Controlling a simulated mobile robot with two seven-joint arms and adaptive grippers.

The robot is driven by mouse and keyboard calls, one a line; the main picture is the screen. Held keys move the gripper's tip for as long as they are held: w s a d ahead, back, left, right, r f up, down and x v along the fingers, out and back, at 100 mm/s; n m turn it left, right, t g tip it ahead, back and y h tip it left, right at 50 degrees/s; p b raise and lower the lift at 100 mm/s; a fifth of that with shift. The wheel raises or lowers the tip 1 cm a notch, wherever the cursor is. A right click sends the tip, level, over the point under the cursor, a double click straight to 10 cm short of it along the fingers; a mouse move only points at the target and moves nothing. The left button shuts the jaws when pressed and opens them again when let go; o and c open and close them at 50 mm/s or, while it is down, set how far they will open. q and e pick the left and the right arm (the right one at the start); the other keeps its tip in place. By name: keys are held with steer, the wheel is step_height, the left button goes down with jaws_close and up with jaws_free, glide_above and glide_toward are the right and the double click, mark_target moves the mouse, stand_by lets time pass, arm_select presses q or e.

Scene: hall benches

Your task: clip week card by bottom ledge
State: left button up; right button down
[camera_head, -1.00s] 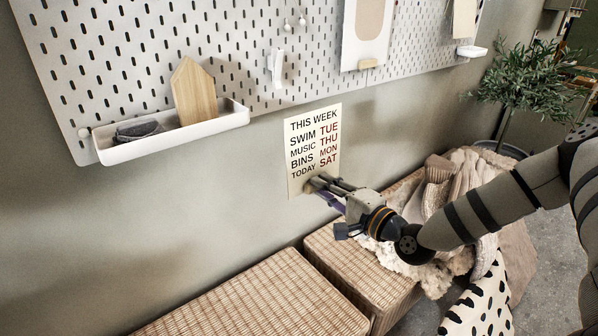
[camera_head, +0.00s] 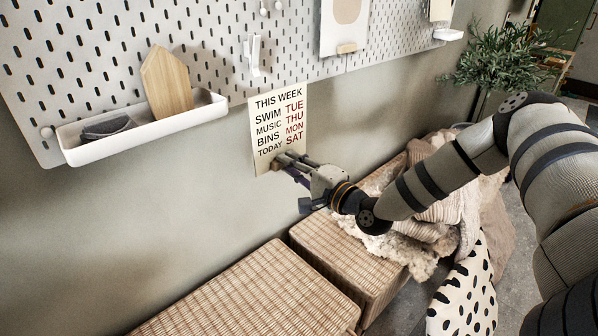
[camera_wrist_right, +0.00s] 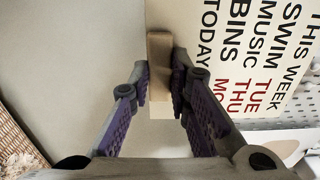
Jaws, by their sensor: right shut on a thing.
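The week card (camera_head: 279,125), cream with black and red lettering, is held upright below the pegboard, in front of the wall. My right gripper (camera_head: 279,163) is shut on the small wooden ledge at the card's bottom edge. In the right wrist view the ledge (camera_wrist_right: 160,65) sits between the two fingertips, and the card (camera_wrist_right: 235,45) extends beyond it to the upper right. A small white clip (camera_head: 253,56) hangs on the pegboard, above and slightly left of the card, apart from it. My left gripper is not in view.
The pegboard (camera_head: 205,45) carries a white tray (camera_head: 150,132) with a wooden house shape (camera_head: 167,82), two pegs, and another card (camera_head: 345,22). Wicker benches (camera_head: 255,290) stand below, with blankets (camera_head: 420,230) and a spotted cushion (camera_head: 465,295) at right. The wall left of the card is clear.

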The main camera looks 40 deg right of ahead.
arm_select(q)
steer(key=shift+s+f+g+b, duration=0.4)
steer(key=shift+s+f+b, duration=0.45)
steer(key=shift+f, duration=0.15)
arm_select(e)
steer(key=w, duration=0.7)
steer(key=shift+w+a, duration=0.3)
steer(key=shift+w, duration=0.1)
arm_select(q)
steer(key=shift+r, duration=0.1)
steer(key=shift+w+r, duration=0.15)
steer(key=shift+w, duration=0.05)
steer(key=shift+p, duration=0.3)
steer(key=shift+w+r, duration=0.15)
